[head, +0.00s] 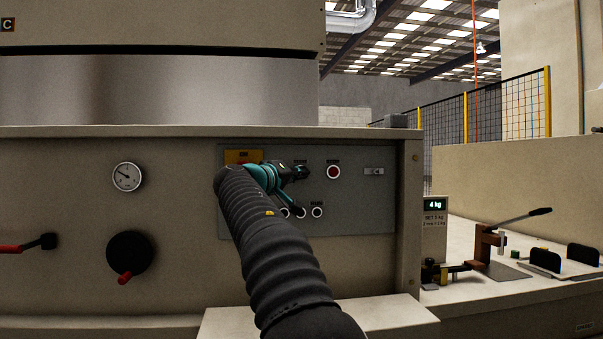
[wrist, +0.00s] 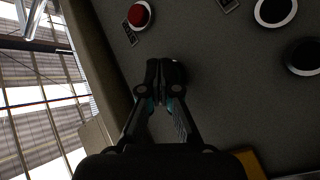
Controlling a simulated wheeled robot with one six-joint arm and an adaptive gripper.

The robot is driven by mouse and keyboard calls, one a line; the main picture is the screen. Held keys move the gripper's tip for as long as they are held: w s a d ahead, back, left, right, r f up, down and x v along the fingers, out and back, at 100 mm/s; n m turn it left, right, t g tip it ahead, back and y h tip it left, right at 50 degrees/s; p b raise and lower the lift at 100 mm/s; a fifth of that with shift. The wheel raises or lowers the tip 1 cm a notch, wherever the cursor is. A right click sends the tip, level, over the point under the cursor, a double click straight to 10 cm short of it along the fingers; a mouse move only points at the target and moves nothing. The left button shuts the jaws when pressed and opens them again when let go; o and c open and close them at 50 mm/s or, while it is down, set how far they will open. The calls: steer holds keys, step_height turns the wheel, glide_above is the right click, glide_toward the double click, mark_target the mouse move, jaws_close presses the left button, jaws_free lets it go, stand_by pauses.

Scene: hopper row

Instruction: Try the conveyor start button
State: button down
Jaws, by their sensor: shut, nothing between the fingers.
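A grey control panel (head: 345,215) is set in the beige machine front. A red round button (head: 333,172) with a light rim is on its upper part; it also shows in the wrist view (wrist: 138,15). My gripper (head: 303,171) is left of it, in front of the panel. Its fingers are shut and empty in the wrist view (wrist: 165,68). A dark round shape shows just behind the fingertips; I cannot tell whether they touch it. A label above the gripper is partly hidden, and the lettering is too small to read surely. No start button is clearly visible.
Small round lamps or buttons (head: 317,212) sit below, partly behind my arm. A key-like switch (head: 374,171) is at the right. A gauge (head: 127,177) and a black knob (head: 129,251) are left. A bench with a lever press (head: 490,240) stands right.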

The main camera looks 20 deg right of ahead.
steer(key=shift+s, duration=0.15)
steer(key=shift+s+a+b, duration=0.25)
steer(key=shift+s+b, duration=0.4)
steer(key=shift+b, duration=0.1)
steer(key=shift+s+a+b, duration=0.25)
steer(key=shift+s+b, duration=0.3)
steer(key=shift+s, duration=0.25)
steer(key=shift+s+a+b, duration=0.2)
steer(key=shift+s+b, duration=0.3)
steer(key=shift+s, duration=0.3)
steer(key=shift+s+a+b, duration=0.25)
steer(key=shift+s+b, duration=0.3)
steer(key=shift+s, duration=0.25)
